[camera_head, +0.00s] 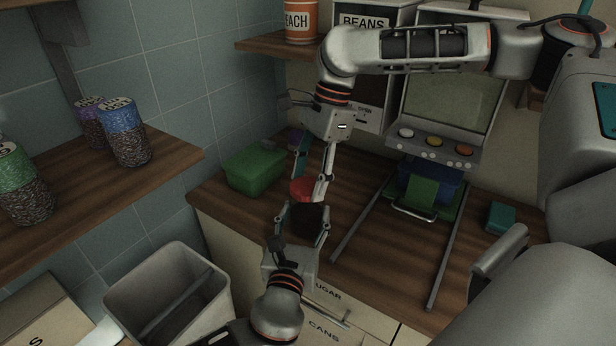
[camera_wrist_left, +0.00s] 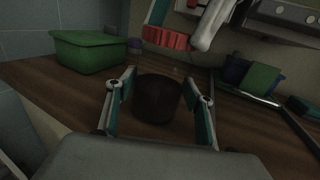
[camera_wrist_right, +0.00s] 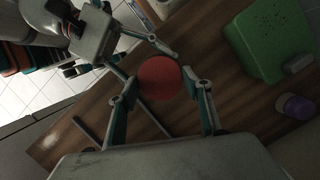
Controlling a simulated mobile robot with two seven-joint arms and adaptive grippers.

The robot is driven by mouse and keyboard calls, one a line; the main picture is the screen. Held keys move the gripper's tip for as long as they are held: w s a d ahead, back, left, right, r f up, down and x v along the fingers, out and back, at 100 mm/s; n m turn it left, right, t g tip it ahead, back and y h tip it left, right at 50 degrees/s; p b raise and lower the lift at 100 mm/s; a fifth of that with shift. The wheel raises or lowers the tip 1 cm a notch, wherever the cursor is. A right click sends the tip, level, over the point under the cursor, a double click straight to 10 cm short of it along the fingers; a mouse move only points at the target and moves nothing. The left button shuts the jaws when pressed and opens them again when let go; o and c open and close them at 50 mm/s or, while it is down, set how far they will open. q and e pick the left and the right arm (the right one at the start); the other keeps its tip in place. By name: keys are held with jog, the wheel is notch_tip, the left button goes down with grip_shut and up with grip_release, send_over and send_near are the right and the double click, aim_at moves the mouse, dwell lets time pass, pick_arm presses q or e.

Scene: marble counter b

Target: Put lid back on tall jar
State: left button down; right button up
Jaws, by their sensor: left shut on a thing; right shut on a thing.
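The tall jar (camera_head: 307,220) is dark brown to black and stands on the wooden counter. My left gripper (camera_head: 304,224) is shut on it, with one finger on each side; the left wrist view shows the jar (camera_wrist_left: 158,98) between the fingers. The lid (camera_head: 301,189) is red and round with a ribbed rim. My right gripper (camera_head: 309,186) is shut on the lid from above; the right wrist view shows the lid (camera_wrist_right: 160,78) between its fingertips. In the left wrist view the lid (camera_wrist_left: 166,38) hangs higher than the jar, apart from it. The jar's mouth is hard to make out.
A green box (camera_head: 254,170) stands behind at the left, with a small purple item (camera_wrist_right: 294,105) near it. A metal rail frame with green and blue blocks (camera_head: 428,188) lies right. A teal block (camera_head: 501,216) sits farther right. A grey bin (camera_head: 168,300) stands below the counter.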

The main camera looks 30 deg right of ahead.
jog(key=shift+m, duration=0.3)
pick_arm(q)
jog(key=shift+a, duration=0.1)
pick_arm(e)
jog(key=o, duration=0.8)
jog(key=shift+r, duration=0.15)
jog(key=v, duration=1.1)
jog(key=shift+s+d+r, duration=0.15)
jog(key=shift+r, duration=0.25)
pick_arm(q)
jog(key=c, duration=0.8)
grip_release()
